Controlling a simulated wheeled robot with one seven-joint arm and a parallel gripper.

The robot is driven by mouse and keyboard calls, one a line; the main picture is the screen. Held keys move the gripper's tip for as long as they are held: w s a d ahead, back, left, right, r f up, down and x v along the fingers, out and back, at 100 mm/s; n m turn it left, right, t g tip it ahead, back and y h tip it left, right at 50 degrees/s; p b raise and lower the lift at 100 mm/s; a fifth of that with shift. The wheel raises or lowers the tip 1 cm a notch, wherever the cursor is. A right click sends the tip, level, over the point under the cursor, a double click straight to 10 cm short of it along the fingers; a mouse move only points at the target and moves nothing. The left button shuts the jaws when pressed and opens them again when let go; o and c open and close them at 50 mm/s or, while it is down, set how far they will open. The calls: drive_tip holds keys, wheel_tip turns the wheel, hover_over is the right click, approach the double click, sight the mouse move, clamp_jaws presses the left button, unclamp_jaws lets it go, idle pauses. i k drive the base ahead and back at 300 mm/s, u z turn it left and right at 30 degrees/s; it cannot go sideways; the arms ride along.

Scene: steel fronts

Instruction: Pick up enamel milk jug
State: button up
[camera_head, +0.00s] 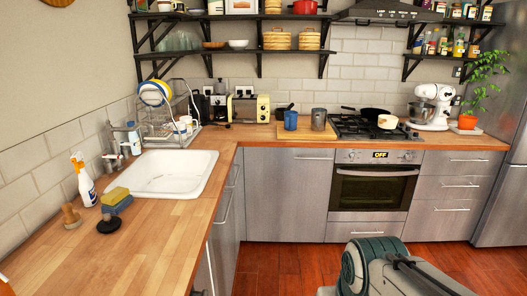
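No object is plainly recognisable as the enamel milk jug at this size. Candidates stand around the far counter: a blue mug-like vessel (290,121) and a grey cylindrical vessel (318,120) on a wooden board, and a small cream pot or jug (388,121) with a reddish mark at the front right of the hob. All three look upright. My arm shows at the lower right, well in front of the far counter. My gripper is not in view.
The hob (365,127) holds a black pan (372,112). A stand mixer (434,106) and potted plant (482,80) stand right. The white sink (165,173), dish rack (165,120) and spray bottle (86,183) are left. Red-brown floor (275,265) lies open before the cabinets.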

sight(291, 116)
drive_tip(key=i, duration=3.15)
drive_tip(key=z, duration=0.65)
